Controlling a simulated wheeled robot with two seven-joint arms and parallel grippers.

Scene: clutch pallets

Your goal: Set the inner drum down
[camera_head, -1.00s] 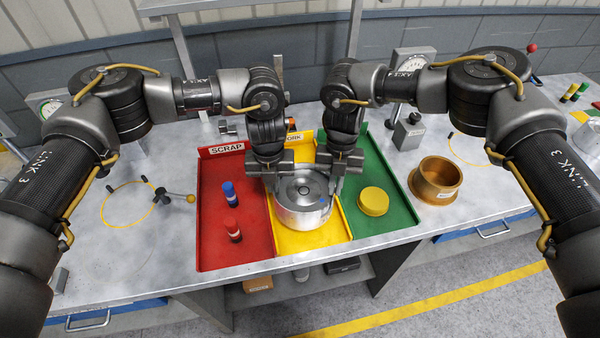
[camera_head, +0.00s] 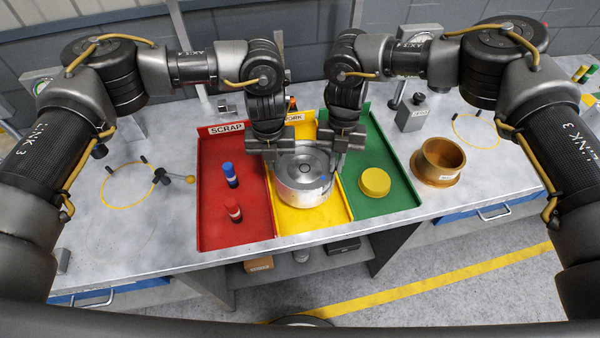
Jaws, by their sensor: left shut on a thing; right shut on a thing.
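The inner drum (camera_head: 303,190), a silver metal cylinder with a round recessed top, is upright over the yellow middle tray (camera_head: 311,222), marked as the work tray. My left gripper (camera_head: 274,158) is shut on its left rear rim. My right gripper (camera_head: 335,156) is shut on its right rear rim. The drum's far side is partly hidden by the grippers. I cannot tell whether its underside touches the tray floor.
The red scrap tray (camera_head: 215,215) at left holds a blue-topped and a red-topped bottle. The green tray (camera_head: 395,180) at right holds a yellow round part (camera_head: 375,183). A bronze ring (camera_head: 438,162) stands on the bench further right. Yellow tray floor is bare in front of the drum.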

